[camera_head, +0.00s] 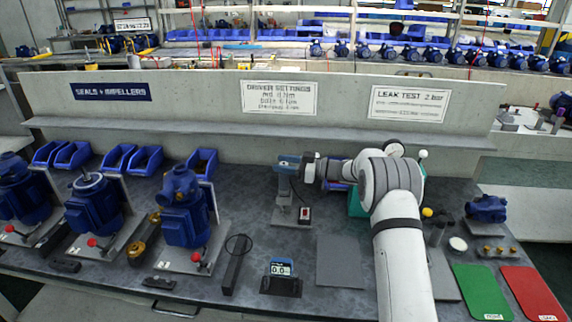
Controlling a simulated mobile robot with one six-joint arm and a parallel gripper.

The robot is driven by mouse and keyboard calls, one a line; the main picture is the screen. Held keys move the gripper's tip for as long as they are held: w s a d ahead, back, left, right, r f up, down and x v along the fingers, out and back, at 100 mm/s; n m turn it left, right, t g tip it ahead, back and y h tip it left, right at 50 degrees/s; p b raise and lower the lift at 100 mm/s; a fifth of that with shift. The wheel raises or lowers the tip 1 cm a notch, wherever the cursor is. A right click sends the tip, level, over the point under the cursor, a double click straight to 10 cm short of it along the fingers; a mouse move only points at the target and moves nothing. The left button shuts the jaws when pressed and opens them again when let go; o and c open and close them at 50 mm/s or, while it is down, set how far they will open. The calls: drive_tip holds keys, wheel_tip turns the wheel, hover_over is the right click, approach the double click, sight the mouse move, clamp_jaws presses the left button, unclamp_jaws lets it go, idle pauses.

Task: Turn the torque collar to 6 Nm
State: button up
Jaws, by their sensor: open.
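A grey stand (284,193) with a blue top (288,160) stands near the middle of the bench; it looks like the driver's holder. My gripper (303,167) reaches in from the right, level with the blue top and right beside it. It is open. The torque collar cannot be made out clearly; my gripper and wrist cover that spot, and I cannot tell whether the fingers touch it. The driver settings sign (278,98) hangs on the back panel, its small print blurred. A small display (281,268) at the front reads about 0.0.
Blue pumps (182,208) on grey plates fill the left side, with blue bins (118,157) behind. A small box with a red button (304,214) sits by the stand. A grey mat (338,262) is bare. Green (482,290) and red (530,292) mats lie at right.

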drive_tip(key=s+d, duration=0.1)
drive_tip(key=d, duration=0.6)
drive_tip(key=shift+s+d+b, duration=0.15)
drive_tip(key=shift+d+b, duration=0.15)
drive_tip(key=shift+b, duration=0.05)
